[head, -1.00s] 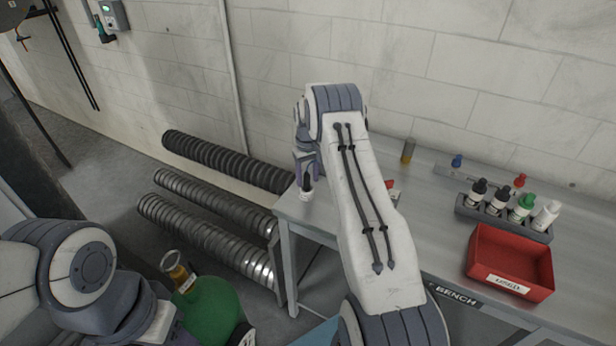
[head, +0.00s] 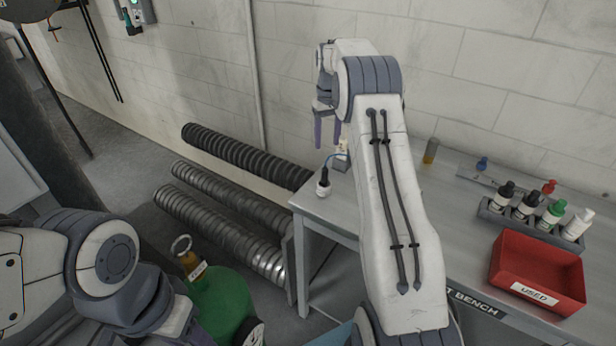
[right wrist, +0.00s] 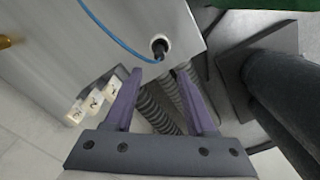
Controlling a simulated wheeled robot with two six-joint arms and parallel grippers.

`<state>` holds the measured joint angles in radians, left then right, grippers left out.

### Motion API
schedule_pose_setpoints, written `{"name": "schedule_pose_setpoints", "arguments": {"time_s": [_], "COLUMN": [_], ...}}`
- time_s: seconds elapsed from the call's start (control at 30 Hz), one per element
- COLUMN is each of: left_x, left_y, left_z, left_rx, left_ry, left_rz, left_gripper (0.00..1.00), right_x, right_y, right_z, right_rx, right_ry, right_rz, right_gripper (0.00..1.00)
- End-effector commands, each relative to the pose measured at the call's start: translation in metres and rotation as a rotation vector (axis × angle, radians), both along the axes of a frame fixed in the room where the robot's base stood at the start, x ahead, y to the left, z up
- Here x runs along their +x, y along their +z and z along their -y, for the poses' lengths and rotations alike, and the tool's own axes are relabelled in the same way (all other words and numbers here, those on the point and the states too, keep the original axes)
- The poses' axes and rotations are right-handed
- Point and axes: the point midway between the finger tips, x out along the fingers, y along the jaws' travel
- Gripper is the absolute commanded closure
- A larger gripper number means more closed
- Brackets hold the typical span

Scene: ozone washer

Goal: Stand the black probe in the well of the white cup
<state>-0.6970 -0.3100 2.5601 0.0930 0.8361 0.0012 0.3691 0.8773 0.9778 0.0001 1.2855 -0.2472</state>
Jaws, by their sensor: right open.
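The black probe (head: 324,175) stands roughly upright in the white cup (head: 323,191) at the left end of the bench. A blue cable runs from its top. In the right wrist view the probe (right wrist: 159,50) sits inside the ring of the cup's rim, with the cable curving off to the upper left. My right gripper (head: 328,146) is open and empty, above and behind the probe and apart from it. Its two purple fingers (right wrist: 160,80) show nothing between them. The lower end of the probe is hidden in the cup. My left gripper is out of view.
A small white object (head: 342,161) stands behind the cup, partly hidden by my right arm. A red bin (head: 537,275) and a bottle rack (head: 527,226) are at the bench's right. A green tank (head: 222,302) and ribbed hoses (head: 225,229) are left of the bench.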

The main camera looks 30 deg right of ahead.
Motion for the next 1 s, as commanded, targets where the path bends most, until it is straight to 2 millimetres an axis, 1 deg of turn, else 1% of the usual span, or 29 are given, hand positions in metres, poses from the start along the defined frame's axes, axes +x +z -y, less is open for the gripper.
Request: {"name": "schedule_pose_setpoints", "arguments": {"time_s": [0.1, 0.17, 0.23, 0.27, 0.3, 0.37, 0.4, 0.47, 0.5, 0.57, 0.6, 0.67, 0.7, 0.77, 0.8, 0.9, 1.0], "left_x": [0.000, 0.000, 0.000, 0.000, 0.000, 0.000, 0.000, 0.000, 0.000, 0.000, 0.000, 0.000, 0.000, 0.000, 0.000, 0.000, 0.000], "left_y": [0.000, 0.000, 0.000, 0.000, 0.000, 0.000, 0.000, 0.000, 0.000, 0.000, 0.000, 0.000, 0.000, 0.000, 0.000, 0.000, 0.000], "left_z": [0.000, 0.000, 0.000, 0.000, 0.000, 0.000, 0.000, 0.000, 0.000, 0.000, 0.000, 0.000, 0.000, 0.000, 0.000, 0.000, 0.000], "left_rx": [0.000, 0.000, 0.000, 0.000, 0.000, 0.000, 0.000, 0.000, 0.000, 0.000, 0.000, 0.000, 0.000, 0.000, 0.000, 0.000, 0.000], "left_ry": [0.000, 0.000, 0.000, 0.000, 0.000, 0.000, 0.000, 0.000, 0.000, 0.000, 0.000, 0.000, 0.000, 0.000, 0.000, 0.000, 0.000], "left_rz": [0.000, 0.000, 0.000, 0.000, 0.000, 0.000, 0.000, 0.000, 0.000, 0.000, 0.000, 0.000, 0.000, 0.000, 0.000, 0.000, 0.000], "left_gripper": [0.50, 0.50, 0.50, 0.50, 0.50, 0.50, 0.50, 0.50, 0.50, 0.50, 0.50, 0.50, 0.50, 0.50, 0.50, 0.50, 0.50], "right_x": [0.000, 0.000, -0.001, -0.003, -0.008, -0.022, -0.035, -0.061, -0.081, -0.116, -0.142, -0.183, -0.211, -0.252, -0.278, -0.331, -0.365], "right_y": [0.003, 0.007, 0.017, 0.022, 0.030, 0.043, 0.051, 0.060, 0.065, 0.070, 0.072, 0.073, 0.071, 0.068, 0.064, 0.053, 0.043], "right_z": [-0.004, -0.015, -0.044, -0.062, -0.089, -0.135, -0.167, -0.212, -0.238, -0.274, -0.294, -0.319, -0.332, -0.345, -0.350, -0.352, -0.349], "right_rx": [0.000, 0.002, 0.004, 0.006, 0.009, 0.015, 0.018, 0.025, 0.029, 0.038, 0.043, 0.050, 0.055, 0.062, 0.067, 0.077, 0.082], "right_ry": [0.004, 0.020, 0.056, 0.078, 0.111, 0.171, 0.213, 0.276, 0.317, 0.379, 0.418, 0.480, 0.519, 0.576, 0.610, 0.680, 0.729], "right_rz": [0.000, 0.002, 0.006, 0.009, 0.012, 0.018, 0.022, 0.026, 0.030, 0.033, 0.034, 0.037, 0.038, 0.039, 0.039, 0.039, 0.037], "right_gripper": [0.44, 0.44, 0.44, 0.44, 0.44, 0.44, 0.44, 0.44, 0.44, 0.44, 0.44, 0.44, 0.44, 0.44, 0.44, 0.44, 0.44]}}
